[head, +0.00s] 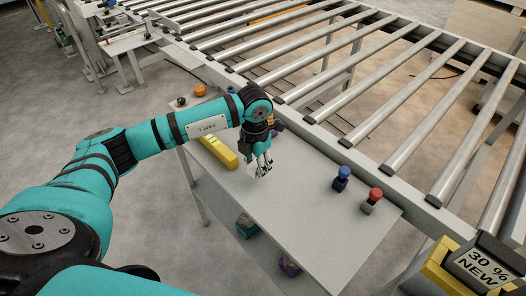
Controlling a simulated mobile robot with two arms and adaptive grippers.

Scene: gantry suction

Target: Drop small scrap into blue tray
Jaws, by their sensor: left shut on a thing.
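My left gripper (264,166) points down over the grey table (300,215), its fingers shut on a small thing. The held thing is mostly hidden by the fingers; a pale patch shows beside them, and I cannot tell whether it is scrap. I cannot make out a clear blue tray. My right gripper is not in view.
A yellow block (218,152) lies left of the gripper. A blue-topped piece (342,178) and a red-topped piece (371,200) stand at the table's right. An orange item (200,90) is at the far left. The roller conveyor (380,110) runs behind. The table's front middle is clear.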

